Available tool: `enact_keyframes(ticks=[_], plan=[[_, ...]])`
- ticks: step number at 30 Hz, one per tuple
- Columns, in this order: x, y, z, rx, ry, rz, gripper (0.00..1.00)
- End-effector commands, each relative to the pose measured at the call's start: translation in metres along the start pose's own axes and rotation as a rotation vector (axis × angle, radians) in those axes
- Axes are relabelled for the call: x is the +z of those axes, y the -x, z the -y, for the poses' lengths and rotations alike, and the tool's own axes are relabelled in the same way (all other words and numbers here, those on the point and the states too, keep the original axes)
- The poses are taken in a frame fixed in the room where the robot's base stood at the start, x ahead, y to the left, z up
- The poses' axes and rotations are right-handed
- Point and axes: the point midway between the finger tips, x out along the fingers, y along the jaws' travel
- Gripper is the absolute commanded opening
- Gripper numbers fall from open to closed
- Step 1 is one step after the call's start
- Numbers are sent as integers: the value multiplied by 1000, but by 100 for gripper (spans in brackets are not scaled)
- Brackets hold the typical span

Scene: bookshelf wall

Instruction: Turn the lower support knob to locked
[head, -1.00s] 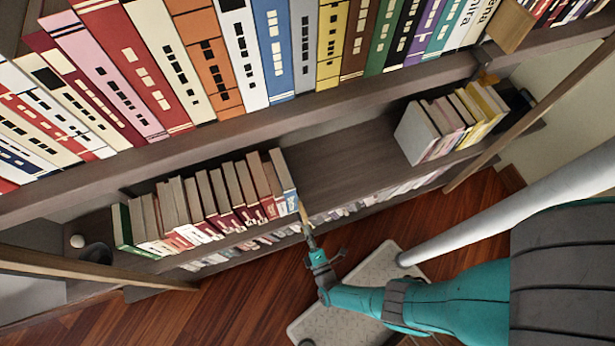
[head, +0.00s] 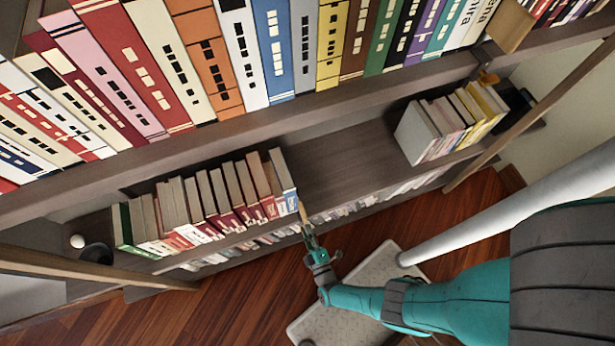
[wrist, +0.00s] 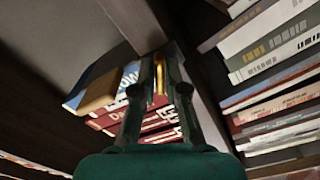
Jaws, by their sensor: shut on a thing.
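The lower support knob shows as a small gold piece (wrist: 160,76) between my fingers in the wrist view. Most of it is hidden by the fingers. A tan block (wrist: 101,91), seemingly part of the support, lies to its left against the end books. In the head view a thin tan piece (head: 303,211) stands at the right end of the lower book row, just beyond my fingertips. My gripper (head: 309,232) reaches the shelf's front edge there. In the wrist view my gripper (wrist: 166,70) is shut on the gold knob. I cannot read the knob's locked mark.
A row of books (head: 225,200) stands left of the support on the lower shelf (head: 345,165). The shelf is bare to its right, up to another book group (head: 450,120). Large books fill the upper shelf. A wooden block with an orange piece (head: 487,78) sits upper right.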

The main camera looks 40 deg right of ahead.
Motion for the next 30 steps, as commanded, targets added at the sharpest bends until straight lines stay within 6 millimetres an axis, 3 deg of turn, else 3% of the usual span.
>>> enact_keyframes(ticks=[30], plan=[[1, 0, 0, 0, -912, 0, 0]])
